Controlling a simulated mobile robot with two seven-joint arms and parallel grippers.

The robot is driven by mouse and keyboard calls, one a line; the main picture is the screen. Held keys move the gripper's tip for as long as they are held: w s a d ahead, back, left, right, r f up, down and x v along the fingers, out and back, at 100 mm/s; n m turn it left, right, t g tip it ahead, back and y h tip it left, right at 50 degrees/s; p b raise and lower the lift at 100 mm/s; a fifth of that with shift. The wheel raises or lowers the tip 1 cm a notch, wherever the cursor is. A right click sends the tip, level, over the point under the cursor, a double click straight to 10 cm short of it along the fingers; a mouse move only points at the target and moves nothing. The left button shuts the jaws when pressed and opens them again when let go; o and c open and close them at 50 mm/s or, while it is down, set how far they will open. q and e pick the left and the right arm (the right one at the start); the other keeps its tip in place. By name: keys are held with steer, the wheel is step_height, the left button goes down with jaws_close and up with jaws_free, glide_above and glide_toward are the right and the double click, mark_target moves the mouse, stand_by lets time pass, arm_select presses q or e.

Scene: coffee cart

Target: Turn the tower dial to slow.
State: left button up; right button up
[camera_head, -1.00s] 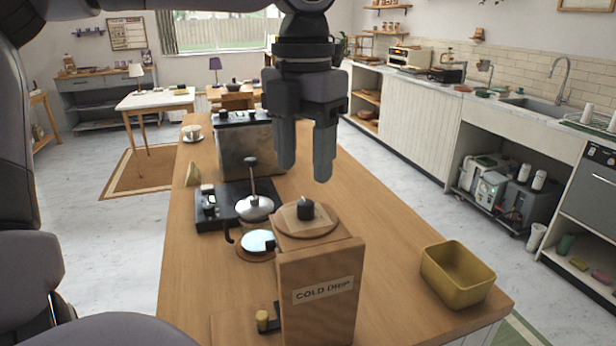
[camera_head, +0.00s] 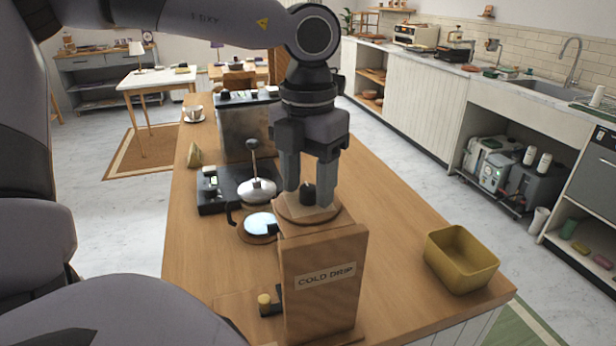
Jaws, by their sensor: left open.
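The cold drip tower (camera_head: 322,280) is a wooden box with a "COLD DRIP" label, standing at the near end of the wooden counter. Its dial is a small black knob (camera_head: 308,194) on a round wooden disc (camera_head: 292,212) on top. My left gripper (camera_head: 308,198) points down over the tower top, open, with its fingertips on either side of the knob. I cannot tell whether the fingers touch the knob. The dial's slow mark is not readable. My right gripper is not in view.
A yellow bin (camera_head: 461,262) stands right of the tower. Left of it are a small brass-topped tap (camera_head: 265,300), a round glass lid (camera_head: 259,223), and a black scale (camera_head: 213,196) beside a silver kettle-like vessel (camera_head: 258,189). A metal coffee machine (camera_head: 240,130) stands behind.

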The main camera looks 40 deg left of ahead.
arm_select(q)
jaws_close()
steer(key=shift+m+b, duration=0.6)
steer(key=shift+m, duration=0.6)
steer(key=m, duration=0.2)
steer(key=shift+m+b, duration=0.3)
steer(key=shift+b, duration=0.05)
steer(key=m, duration=0.3)
steer(key=shift+m, duration=0.3)
steer(key=shift+w+r+m, duration=0.1)
steer(key=shift+m, duration=1.4)
